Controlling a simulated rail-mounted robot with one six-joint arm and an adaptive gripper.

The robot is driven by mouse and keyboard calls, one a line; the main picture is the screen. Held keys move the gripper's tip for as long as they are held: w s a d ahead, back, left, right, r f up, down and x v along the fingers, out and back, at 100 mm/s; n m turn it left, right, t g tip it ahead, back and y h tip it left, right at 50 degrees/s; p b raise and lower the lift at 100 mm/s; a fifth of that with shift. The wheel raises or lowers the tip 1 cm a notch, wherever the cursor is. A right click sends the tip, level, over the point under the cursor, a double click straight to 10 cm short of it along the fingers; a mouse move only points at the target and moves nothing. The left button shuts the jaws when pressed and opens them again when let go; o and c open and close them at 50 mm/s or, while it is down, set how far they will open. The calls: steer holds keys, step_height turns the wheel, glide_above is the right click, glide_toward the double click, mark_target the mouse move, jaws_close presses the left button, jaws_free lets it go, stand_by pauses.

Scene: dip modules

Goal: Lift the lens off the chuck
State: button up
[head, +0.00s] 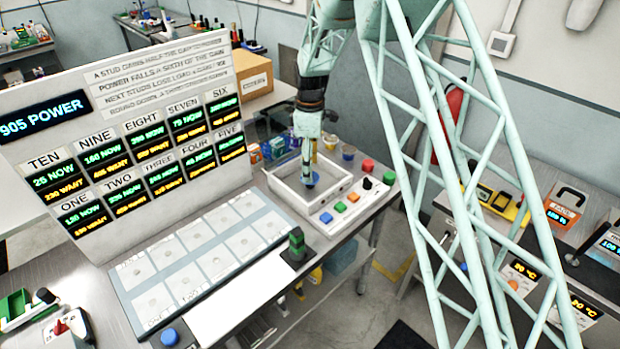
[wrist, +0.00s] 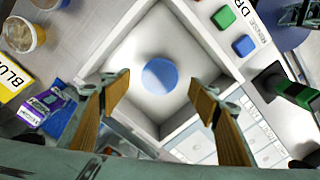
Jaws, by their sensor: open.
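A round blue disc (wrist: 160,76), which looks like the lens, lies inside a square white tray (wrist: 215,28) in the wrist view. In the head view a small blue patch (head: 312,180) shows inside the tray, right under my gripper (head: 309,168). In the wrist view my gripper (wrist: 161,90) is open, its two tan fingers spread to the left and right of the disc. Nothing is between the fingers. The disc looks lower than the fingertips, with no contact visible. I cannot make out a separate chuck under the disc.
The tray's raised walls surround the disc. Coloured buttons (head: 340,207) line the panel beside it. A dark green block on a black base (head: 296,247) stands nearer the front. A grid of pale slots (head: 190,257) lies left. Cups (wrist: 22,34) and small boxes (wrist: 47,107) stand beyond the tray.

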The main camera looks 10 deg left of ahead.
steer(key=shift+f, duration=1.4)
steer(key=c, duration=0.9)
